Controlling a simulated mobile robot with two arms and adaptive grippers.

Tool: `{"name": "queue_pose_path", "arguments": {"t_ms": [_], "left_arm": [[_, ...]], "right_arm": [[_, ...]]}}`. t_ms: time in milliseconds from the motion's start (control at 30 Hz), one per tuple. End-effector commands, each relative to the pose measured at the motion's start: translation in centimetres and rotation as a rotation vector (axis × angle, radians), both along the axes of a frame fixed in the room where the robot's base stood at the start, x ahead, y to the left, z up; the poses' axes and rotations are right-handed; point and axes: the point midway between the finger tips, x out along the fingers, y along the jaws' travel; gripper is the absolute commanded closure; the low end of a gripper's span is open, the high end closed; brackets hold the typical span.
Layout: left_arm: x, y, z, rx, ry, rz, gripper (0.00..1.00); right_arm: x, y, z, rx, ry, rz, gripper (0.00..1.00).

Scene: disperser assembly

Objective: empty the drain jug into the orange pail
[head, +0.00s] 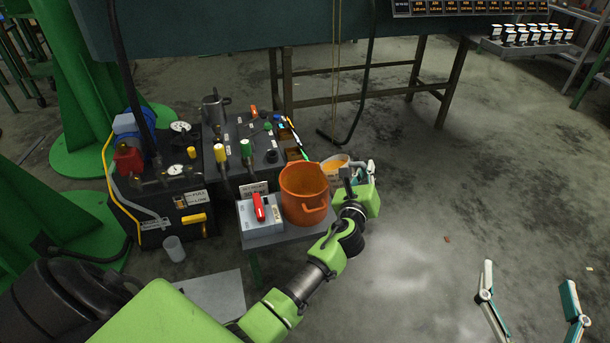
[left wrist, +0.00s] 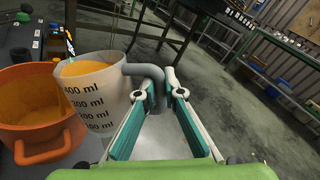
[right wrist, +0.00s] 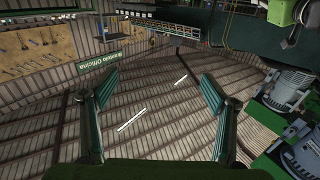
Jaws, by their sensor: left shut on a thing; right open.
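The drain jug, a translucent white measuring jug (left wrist: 95,97) with ml marks and a grey handle, holds orange liquid near its top mark. My left gripper (left wrist: 150,92) is shut on the handle. In the head view the jug (head: 334,172) is partly hidden behind the pail, and my left gripper (head: 364,172) is right of it. The jug looks close to upright. The orange pail (head: 304,192) stands just left of the jug; it also shows in the left wrist view (left wrist: 38,147), with a lighter orange inside. My right gripper (head: 530,308) is open and empty, over the floor.
The pail stands on a small stand beside a grey box with a red switch (head: 259,208). A black bench unit with valves and gauges (head: 235,150) is to the left. A clear cup (head: 174,248) is on the floor. The floor at right is free.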

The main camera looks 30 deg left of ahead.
Motion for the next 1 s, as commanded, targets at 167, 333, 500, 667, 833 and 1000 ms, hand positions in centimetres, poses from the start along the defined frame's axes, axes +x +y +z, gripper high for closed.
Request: {"name": "queue_pose_path", "arguments": {"t_ms": [167, 333, 500, 667, 833, 1000], "left_arm": [[0.0, 0.3, 1.0, -0.016, -0.006, 0.000, 1.00], [0.0, 0.7, 1.3, -0.048, -0.008, 0.000, 1.00], [0.0, 1.1, 1.6, -0.074, -0.009, -0.001, 1.00], [-0.1, 1.4, 1.9, -0.095, -0.012, 0.000, 1.00], [-0.1, 1.7, 2.1, -0.115, -0.014, 0.000, 1.00], [-0.1, 2.0, 2.4, -0.138, -0.015, 0.000, 1.00]], "right_arm": [[-0.3, -0.5, -2.4, -0.031, 0.122, -0.008, 0.21], [-1.1, -1.1, -5.5, -0.067, 0.263, -0.017, 0.21], [-2.0, -1.6, -7.9, -0.094, 0.376, -0.024, 0.21], [-3.1, -2.2, -9.9, -0.117, 0.474, -0.031, 0.21], [-4.4, -2.7, -11.5, -0.138, 0.563, -0.037, 0.21], [-6.0, -3.4, -13.3, -0.163, 0.670, -0.044, 0.21]]}}
